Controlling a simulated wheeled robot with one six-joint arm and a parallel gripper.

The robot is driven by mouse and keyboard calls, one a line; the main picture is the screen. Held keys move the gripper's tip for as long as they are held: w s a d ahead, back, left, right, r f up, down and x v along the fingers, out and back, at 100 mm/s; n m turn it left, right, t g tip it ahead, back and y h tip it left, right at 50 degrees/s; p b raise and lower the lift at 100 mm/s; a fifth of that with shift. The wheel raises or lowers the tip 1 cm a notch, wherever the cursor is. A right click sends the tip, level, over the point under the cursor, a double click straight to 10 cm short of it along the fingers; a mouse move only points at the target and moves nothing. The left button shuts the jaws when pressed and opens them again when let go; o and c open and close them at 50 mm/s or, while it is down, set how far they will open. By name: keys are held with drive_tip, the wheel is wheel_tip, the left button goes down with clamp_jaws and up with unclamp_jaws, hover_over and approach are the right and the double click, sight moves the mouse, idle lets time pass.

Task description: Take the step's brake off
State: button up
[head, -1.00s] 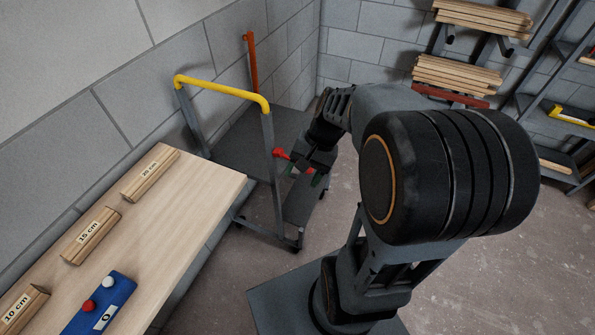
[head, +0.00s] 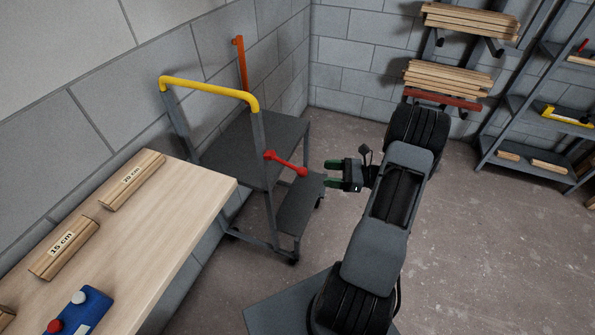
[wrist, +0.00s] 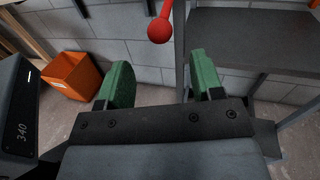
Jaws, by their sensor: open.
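The step (head: 244,140) is a grey wheeled stool with dark treads and a yellow handrail (head: 208,86). It stands against the block wall, left of my gripper. Its red brake lever (head: 286,162) sticks out from the near post toward the right, sloping down to a round red knob. My gripper (head: 333,173), with green fingers, is open and empty to the right of the knob, apart from it. In the wrist view the red knob (wrist: 159,30) shows beyond and between the open fingertips (wrist: 161,76), and the dark tread is at upper right.
A wooden table (head: 165,235) with labelled battens and a blue box (head: 82,310) is at lower left. Batten racks (head: 445,80) and shelves (head: 530,125) stand at the back right. An orange bin (wrist: 74,76) shows in the wrist view. The floor right of my arm is clear.

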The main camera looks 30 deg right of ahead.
sight(302, 171)
drive_tip(key=x, duration=1)
drive_tip(key=shift+w+a+p, duration=0.2)
drive_tip(key=shift+a+p, duration=0.05)
drive_tip(key=shift+p, duration=0.1)
clamp_jaws()
